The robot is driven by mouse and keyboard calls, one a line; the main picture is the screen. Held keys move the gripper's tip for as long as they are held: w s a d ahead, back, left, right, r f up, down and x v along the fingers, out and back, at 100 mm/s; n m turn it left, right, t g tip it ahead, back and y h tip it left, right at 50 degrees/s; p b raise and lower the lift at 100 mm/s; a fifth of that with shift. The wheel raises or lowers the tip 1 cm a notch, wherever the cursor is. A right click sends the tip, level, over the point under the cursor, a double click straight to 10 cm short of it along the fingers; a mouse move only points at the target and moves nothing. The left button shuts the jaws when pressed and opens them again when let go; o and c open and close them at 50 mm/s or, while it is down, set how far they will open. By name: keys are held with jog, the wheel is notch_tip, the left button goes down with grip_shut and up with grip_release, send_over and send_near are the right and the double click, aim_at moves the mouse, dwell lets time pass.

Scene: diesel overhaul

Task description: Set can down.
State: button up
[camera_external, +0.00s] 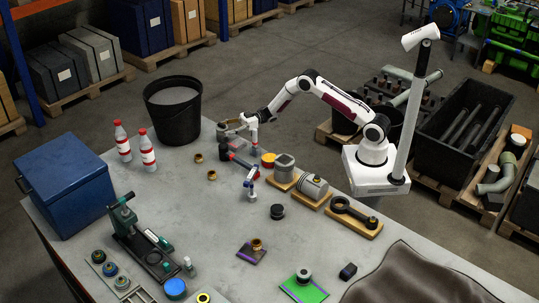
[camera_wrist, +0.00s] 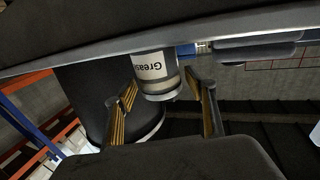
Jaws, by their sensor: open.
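The can (camera_wrist: 153,68), with a white label reading "Grease" and a pale metal rim, is in the middle of the wrist view. My gripper (camera_wrist: 161,86) has its two ribbed fingers spread, one on each side of the can. A gap shows at the right finger; the left finger is very close to the can and I cannot tell if it touches. In the external view my gripper (camera_external: 224,128) is low at the table's back edge, by the black bucket. The can is hard to make out there, and its contact with the table is unclear.
The black bucket (camera_external: 173,113) stands left of my gripper, and two red-and-white bottles (camera_external: 147,151) stand further left. Engine parts on wooden boards (camera_external: 312,191) lie to the right. A brass ring (camera_external: 212,175) lies in front. The grey table (camera_external: 190,215) has clear room in the middle.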

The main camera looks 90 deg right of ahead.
jog(key=shift+v, duration=2.85)
jog(key=shift+r, duration=0.1)
jog(key=shift+w+r, duration=0.2)
jog(key=shift+r, duration=0.15)
notch_tip(320, 180, up, 17)
jog(key=a+m+g+h, duration=0.1)
jog(key=a+m+h, duration=0.15)
jog(key=h, duration=0.65)
jog(key=s+a+r+m+g+h, duration=0.2)
jog(key=s+r, duration=0.3)
jog(key=s, duration=0.1)
jog(key=s+a+f+g+y, duration=0.1)
jog(key=s+a, duration=0.5)
jog(key=s, duration=0.7)
jog(key=s+a+f+g, duration=0.3)
jog(key=s+a, duration=0.3)
jog(key=s, duration=0.7)
jog(key=s+a+f+m+g+y, duration=0.1)
jog(key=s+a, duration=0.5)
jog(key=s, duration=0.7)
jog(key=shift+f+g+y, duration=0.3)
jog(key=shift+f+g, duration=0.2)
jog(key=shift+g, duration=0.6)
